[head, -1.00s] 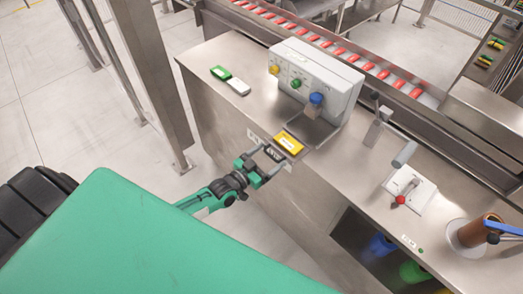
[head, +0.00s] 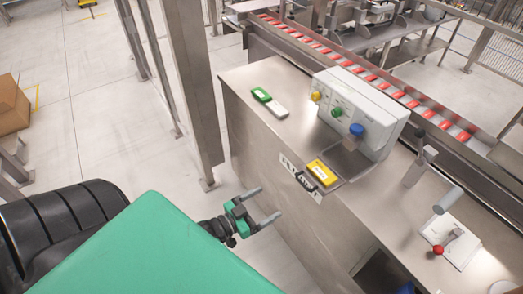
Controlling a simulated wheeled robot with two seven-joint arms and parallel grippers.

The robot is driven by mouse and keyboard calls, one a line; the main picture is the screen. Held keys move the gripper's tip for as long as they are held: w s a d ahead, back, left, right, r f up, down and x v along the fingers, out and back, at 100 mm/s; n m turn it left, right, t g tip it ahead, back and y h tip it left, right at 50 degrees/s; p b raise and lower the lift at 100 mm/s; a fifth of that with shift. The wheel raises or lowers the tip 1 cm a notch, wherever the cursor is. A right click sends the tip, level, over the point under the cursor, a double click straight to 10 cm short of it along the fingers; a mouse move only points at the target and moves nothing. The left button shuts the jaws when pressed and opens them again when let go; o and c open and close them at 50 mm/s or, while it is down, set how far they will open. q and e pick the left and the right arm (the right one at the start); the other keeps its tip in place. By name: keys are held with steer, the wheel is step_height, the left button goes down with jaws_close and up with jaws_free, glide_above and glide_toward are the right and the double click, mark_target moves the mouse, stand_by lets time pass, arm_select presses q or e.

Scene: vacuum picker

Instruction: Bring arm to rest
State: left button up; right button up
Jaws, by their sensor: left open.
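My left gripper (head: 268,207) is in the head view, in front of the steel counter's front face. Its two fingers are apart, with nothing between them. It is clear of the counter top and of the yellow box (head: 322,173), which lies at the counter's front edge below the control box. My green body cover hides most of the left arm. My right gripper is not in the picture.
The steel counter (head: 262,82) carries a green and white item (head: 268,101), a grey control box (head: 360,105) with coloured knobs, and a red-knobbed lever (head: 438,249). A conveyor (head: 340,60) with red items runs behind. A steel post (head: 190,90) stands left of the counter.

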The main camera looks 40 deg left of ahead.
arm_select(q)
steer(key=shift+s+a, duration=0.1)
steer(key=shift+s, duration=0.15)
stand_by(0.4)
steer(key=s+a+f+n+g+y, duration=0.1)
steer(key=s+a+f+g+y, duration=0.15)
steer(key=f, duration=0.85)
steer(key=s+a+f+g+y, duration=0.15)
steer(key=s+f, duration=0.25)
steer(key=f, duration=0.7)
steer(key=s+a+f+n+g+y, duration=0.1)
steer(key=s+f+g, duration=0.2)
steer(key=f, duration=0.7)
steer(key=s+d+f+g, duration=0.3)
steer(key=s+f, duration=0.5)
steer(key=s, duration=0.4)
steer(key=s+d+f+g+y, duration=0.1)
steer(key=s+d+f+g, duration=0.3)
steer(key=s+f, duration=0.5)
steer(key=s+g, duration=0.2)
steer(key=s, duration=0.1)
steer(key=shift+s+f, duration=0.3)
steer(key=shift+s, duration=0.1)
steer(key=shift+d, duration=0.15)
